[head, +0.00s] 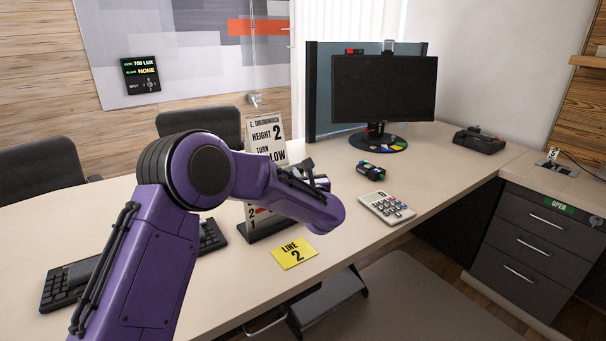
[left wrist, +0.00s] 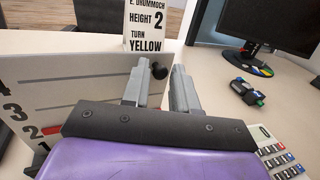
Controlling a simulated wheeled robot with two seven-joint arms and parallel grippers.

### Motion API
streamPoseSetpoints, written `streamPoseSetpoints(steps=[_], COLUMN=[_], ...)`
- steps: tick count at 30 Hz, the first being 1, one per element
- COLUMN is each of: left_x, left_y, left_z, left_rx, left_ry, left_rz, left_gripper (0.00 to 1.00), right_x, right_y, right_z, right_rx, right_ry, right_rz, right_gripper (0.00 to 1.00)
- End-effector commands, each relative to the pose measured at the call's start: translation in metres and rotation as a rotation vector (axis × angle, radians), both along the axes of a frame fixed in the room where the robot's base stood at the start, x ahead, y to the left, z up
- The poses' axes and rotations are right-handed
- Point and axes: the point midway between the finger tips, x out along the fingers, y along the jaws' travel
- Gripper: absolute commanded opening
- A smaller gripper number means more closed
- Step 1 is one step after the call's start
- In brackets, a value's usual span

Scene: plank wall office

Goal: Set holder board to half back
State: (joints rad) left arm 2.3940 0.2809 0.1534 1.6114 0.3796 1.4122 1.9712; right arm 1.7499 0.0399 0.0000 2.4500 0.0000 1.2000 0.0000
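The holder's pale board, with numbers and a red mark at 2, is partly hidden behind my purple left arm in the head view. In the left wrist view the board (left wrist: 75,82) fills the left side. A card reading HEIGHT 2, TURN YELLOW (head: 266,135) stands behind it, and also shows in the left wrist view (left wrist: 146,20). My left gripper (left wrist: 160,82) is open, its two grey fingers apart. A dark round knob (left wrist: 159,70) shows by the left fingertip; I cannot tell whether they touch. My right gripper is not in view.
A yellow LINE 2 card (head: 294,253) and a calculator (head: 387,207) lie on the desk. A small dark device (head: 371,172) and a monitor (head: 384,88) stand farther back. A keyboard (head: 66,285) lies at left. The desk is bare around the calculator.

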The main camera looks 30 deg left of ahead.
Motion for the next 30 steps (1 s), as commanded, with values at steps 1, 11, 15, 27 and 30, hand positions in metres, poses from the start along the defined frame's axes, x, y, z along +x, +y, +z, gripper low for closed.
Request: streamPoseSetpoints(steps=[1, 11, 15, 27, 30], left_x=[0.000, 0.000, 0.002, 0.018, 0.019], left_y=[-0.001, -0.001, 0.007, 0.051, 0.052], left_z=[0.000, -0.001, 0.002, 0.005, 0.004], left_rx=[0.000, -0.001, -0.047, -0.325, -0.332], left_ry=[0.000, 0.001, 0.015, 0.115, 0.119], left_rz=[-0.001, -0.001, 0.004, 0.000, -0.001], left_gripper=[0.28, 0.00, 0.00, 0.00, 0.00], right_x=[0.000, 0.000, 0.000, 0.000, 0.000], right_y=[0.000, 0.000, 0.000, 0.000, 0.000], right_z=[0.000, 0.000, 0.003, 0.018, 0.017], right_rx=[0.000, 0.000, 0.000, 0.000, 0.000], right_ry=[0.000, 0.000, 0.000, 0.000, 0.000], right_rz=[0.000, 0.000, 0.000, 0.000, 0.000], right_gripper=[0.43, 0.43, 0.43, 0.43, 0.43])
